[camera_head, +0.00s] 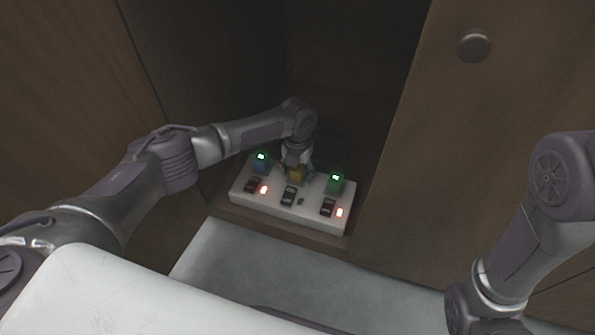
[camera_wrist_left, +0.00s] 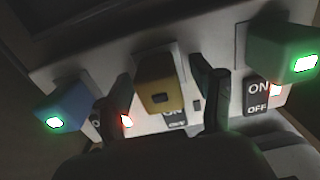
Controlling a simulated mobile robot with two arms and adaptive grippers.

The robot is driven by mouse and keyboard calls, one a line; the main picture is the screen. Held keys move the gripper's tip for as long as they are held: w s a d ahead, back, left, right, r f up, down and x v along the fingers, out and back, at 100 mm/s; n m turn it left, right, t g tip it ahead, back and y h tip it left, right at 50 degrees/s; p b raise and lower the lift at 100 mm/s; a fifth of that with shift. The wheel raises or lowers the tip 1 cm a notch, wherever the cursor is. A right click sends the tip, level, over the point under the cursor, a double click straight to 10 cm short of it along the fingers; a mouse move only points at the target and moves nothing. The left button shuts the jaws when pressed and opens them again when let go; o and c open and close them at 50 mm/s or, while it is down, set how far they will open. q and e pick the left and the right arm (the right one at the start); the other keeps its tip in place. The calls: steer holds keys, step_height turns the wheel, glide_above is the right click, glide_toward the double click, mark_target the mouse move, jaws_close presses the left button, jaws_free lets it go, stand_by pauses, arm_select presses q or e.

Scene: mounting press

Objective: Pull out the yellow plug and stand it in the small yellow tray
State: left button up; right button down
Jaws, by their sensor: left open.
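The yellow plug (camera_head: 296,174) sits in the middle socket of a white power strip (camera_head: 270,212). In the left wrist view the yellow plug (camera_wrist_left: 158,84) is near the centre, its dark-marked end facing the camera. My left gripper (camera_wrist_left: 167,92) is open, with one dark finger on each side of the yellow plug and a visible gap on its right. In the head view the left gripper (camera_head: 297,168) is partly hidden at the plug. The small yellow tray is not in view. My right gripper is out of view; only part of its arm shows.
A blue plug (camera_head: 261,165) with a green light sits left of the yellow one, a green plug (camera_head: 335,182) to its right. Switches line the strip's front; the outer two have red lights, the middle one (camera_head: 290,196) is unlit. Wooden cabinet walls stand close around.

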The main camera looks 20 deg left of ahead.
arm_select(q)
steer(key=shift+c, duration=0.4)
jaws_close()
steer(key=shift+r, duration=0.15)
